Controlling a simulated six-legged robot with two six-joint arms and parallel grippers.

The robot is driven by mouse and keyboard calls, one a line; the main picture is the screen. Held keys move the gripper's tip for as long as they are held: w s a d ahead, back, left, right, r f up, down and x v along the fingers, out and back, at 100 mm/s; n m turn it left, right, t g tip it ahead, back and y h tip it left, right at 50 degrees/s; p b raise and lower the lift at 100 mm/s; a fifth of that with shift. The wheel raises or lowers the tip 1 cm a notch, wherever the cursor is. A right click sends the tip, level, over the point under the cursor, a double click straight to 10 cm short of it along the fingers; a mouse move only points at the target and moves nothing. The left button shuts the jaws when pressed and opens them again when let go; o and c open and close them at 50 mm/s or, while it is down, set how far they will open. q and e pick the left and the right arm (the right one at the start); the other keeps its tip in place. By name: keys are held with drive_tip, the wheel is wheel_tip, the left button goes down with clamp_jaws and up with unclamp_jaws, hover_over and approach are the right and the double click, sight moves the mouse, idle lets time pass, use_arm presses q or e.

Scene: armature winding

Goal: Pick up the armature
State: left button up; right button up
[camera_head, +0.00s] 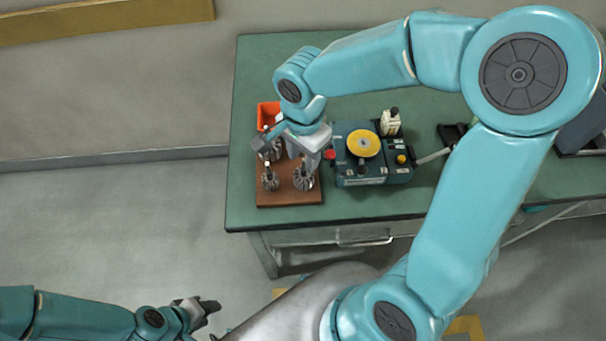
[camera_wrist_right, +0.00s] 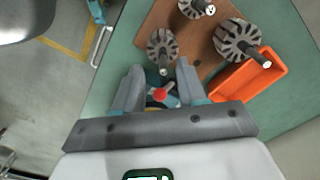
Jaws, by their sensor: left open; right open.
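Three dark, ribbed armatures with metal shafts stand on a brown board in the head view: one at the front left (camera_head: 270,181), one at the front right (camera_head: 304,181), and one further back (camera_head: 275,151), partly hidden by my right gripper (camera_head: 287,153). That gripper is open above the board. In the right wrist view its fingers (camera_wrist_right: 160,70) are apart, with the nearest armature (camera_wrist_right: 162,43) just beyond the tips and its shaft end near the gap. Nothing is held. My left gripper (camera_head: 207,308) is open and empty, low at the left, away from the bench.
The brown board (camera_head: 290,199) lies on a green bench (camera_head: 240,205). An orange bin (camera_head: 267,113) is behind the armatures. The bench's front left strip is clear.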

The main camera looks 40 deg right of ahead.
sight(303, 160)
drive_tip(key=shift+w+f, duration=0.15)
drive_tip(key=shift+f, duration=0.2)
drive_tip(key=f, duration=0.4)
drive_tip(key=shift+d+p, duration=0.3)
drive_tip(key=shift+f, duration=0.3)
drive_tip(key=shift+w+a+f, duration=0.15)
drive_tip(key=c, duration=0.5)
clamp_jaws()
